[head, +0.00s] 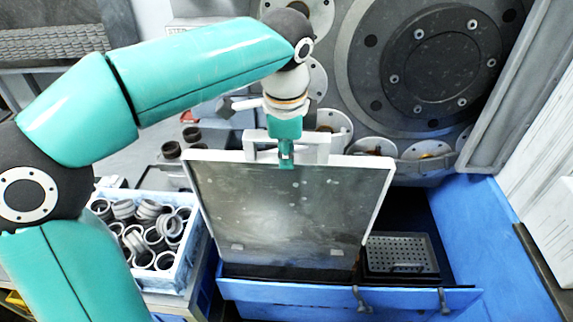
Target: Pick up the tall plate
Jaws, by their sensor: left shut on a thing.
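The tall plate (285,215) is a grey, scuffed panel with a pale frame and a white handle along its top edge. It stands nearly upright in the middle of the head view, its lower edge at the blue trough. My left gripper (286,152) is at the middle of the plate's top edge, shut on its handle. The fingertips are small in the picture and partly merge with the handle. My right gripper is not in view.
A blue crate (190,262) full of metal rings stands left of the plate. The grinder's large disc (440,60) is behind. A perforated tray (398,255) sits right of the plate in the blue trough (450,298). A white panel stands at the far right.

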